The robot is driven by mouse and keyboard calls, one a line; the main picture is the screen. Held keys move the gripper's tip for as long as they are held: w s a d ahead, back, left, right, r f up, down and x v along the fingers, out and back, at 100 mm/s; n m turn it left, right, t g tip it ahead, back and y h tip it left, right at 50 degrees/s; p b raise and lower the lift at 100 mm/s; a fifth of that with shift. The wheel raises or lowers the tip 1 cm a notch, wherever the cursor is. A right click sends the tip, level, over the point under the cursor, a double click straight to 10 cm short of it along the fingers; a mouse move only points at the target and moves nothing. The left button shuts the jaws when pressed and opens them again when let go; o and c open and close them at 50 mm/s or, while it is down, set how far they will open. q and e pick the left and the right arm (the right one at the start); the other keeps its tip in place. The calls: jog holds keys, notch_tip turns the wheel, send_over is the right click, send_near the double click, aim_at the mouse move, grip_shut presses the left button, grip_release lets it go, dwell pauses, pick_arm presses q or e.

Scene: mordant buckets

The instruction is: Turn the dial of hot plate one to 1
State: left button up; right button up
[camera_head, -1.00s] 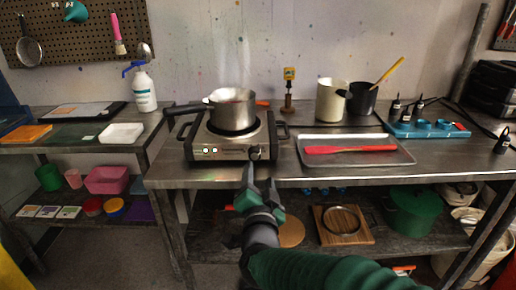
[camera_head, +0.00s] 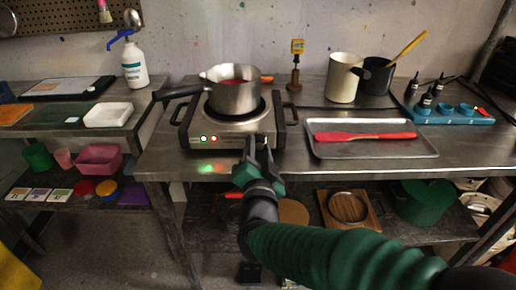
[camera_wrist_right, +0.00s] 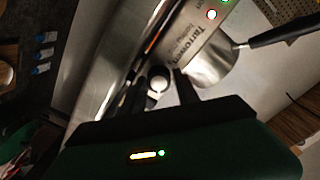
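The hot plate (camera_head: 232,128) stands on the steel bench with two lit indicator lights, one reddish and one green, on its front. Its dial (camera_wrist_right: 158,82) is a dark knob with a pale face, seen in the right wrist view; its setting is not readable. My right gripper (camera_head: 258,150) is at the hot plate's front right. Its fingers are apart, one on each side of the dial; I cannot tell whether they touch it. A metal pot (camera_head: 235,95) with red contents sits on the hot plate. My left gripper is not in view.
A metal tray (camera_head: 370,150) with a red spatula (camera_head: 365,136) lies to the right. Behind it stand a white container (camera_head: 343,78) and a dark pot (camera_head: 376,80) with a wooden-handled tool. The pot's handle (camera_head: 180,91) sticks out left. Bench space in front of the hot plate is narrow.

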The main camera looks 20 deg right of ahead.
jog(key=shift+d, duration=0.35)
jog(key=c, duration=0.5)
grip_shut()
jog(key=shift+a+r, duration=0.1)
